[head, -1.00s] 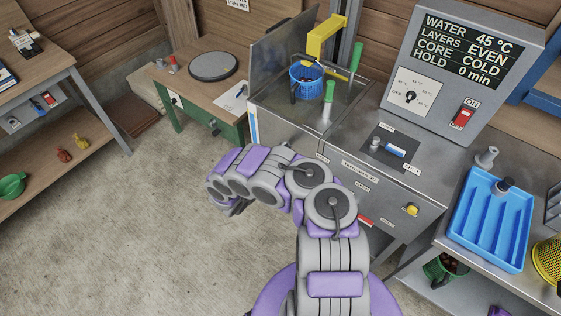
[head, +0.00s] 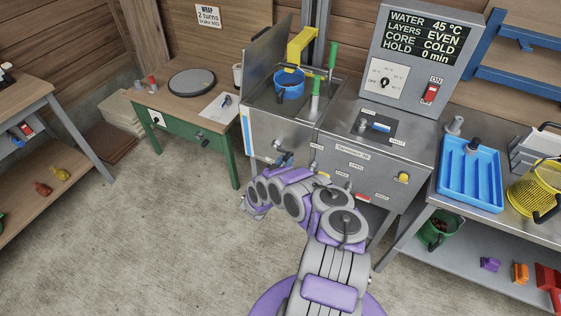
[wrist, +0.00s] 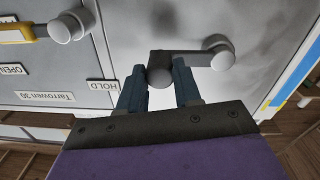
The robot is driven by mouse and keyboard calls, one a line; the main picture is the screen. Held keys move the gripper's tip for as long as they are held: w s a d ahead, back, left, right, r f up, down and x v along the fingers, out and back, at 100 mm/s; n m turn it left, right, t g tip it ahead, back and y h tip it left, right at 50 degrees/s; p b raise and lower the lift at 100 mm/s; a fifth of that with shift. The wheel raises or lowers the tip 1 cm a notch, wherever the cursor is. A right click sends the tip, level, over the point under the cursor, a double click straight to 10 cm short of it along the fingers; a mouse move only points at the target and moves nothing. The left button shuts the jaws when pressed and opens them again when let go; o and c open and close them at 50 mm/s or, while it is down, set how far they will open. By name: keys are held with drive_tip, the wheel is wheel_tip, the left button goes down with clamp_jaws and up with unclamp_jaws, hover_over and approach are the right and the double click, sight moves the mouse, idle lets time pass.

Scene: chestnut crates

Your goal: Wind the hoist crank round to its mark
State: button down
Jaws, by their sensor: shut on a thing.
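The hoist crank (wrist: 219,54) is on the grey front of the machine, a dark arm between a round hub and a round grey knob (wrist: 160,76). In the head view a part of the crank (head: 282,157) shows small, just beyond my arm. My gripper (wrist: 159,70) has its dark blue fingers on both sides of the knob and is shut on it. In the head view my arm hides most of the grip. A yellow hoist arm (head: 302,45) stands over the tank, with a blue basket (head: 288,88) below it. I cannot make out the crank's mark.
The machine's front (head: 352,158) carries labels, including HOLD (wrist: 102,86), and a yellow knob (head: 402,177). A green-framed table (head: 180,132) stands left, and a steel bench with a blue tray (head: 470,205) right. The concrete floor (head: 165,235) at left is clear.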

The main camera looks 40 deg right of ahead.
drive_tip(key=shift+w+a+f+m, duration=0.1)
drive_tip(key=shift+w+f+m, duration=0.05)
drive_tip(key=shift+f+m, duration=0.8)
drive_tip(key=shift+w+a+f+m, duration=0.15)
drive_tip(key=shift+f+m, duration=0.5)
drive_tip(key=shift+m, duration=0.6)
drive_tip(key=c, duration=0.8)
unclamp_jaws()
drive_tip(key=shift+d, duration=0.1)
